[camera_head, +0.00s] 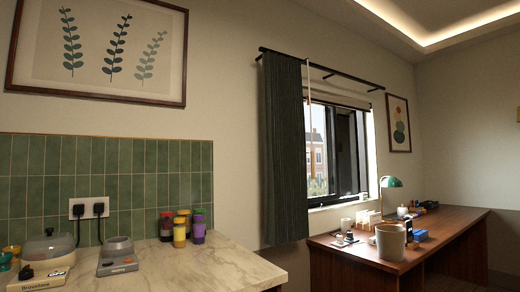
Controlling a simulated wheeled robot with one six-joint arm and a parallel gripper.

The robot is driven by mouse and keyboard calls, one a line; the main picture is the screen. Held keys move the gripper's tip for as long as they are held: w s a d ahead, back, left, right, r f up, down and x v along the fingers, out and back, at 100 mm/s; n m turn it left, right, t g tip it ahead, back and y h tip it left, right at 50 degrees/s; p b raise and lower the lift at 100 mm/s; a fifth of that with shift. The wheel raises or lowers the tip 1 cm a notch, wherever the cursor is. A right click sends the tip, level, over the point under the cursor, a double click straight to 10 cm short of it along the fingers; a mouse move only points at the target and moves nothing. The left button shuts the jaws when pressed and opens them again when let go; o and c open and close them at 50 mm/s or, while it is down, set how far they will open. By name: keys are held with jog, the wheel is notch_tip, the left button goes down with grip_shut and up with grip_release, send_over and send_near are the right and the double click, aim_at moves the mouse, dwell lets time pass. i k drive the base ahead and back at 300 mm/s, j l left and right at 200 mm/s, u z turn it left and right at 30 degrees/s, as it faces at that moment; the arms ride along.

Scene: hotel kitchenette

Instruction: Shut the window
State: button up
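The window (347,152) is in the wall right of centre. It has a dark frame, with a bright pane on its left showing a brick building and greenery outside. A darker framed panel fills its right part; I cannot tell for sure whether it stands open or how far. A dark green curtain (284,150) hangs at the left and hides the window's left edge. No handle can be made out. My gripper is not in view.
A wooden desk (455,226) stands below and right of the window, bearing a green lamp (389,183), a bucket (390,241) and small items. A marble counter (190,270) with jars (198,226) and appliances is at the lower left. A curtain rod (320,68) runs above.

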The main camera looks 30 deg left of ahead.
aim_at(334, 116)
jog(key=u, duration=0.35)
jog(key=i+l+z, duration=0.35)
jog(key=i, duration=0.35)
jog(key=i+z, duration=0.35)
jog(key=i, duration=0.4)
jog(key=i+j+z, duration=0.3)
jog(key=i, duration=0.4)
jog(key=i+z, duration=0.3)
jog(key=i, duration=1.4)
jog(key=i+u, duration=0.3)
jog(key=i, duration=0.25)
jog(key=i+l+u, duration=0.1)
jog(key=i+u, duration=0.2)
jog(key=i, duration=0.25)
jog(key=i+l+u, duration=0.3)
jog(key=i, duration=0.25)
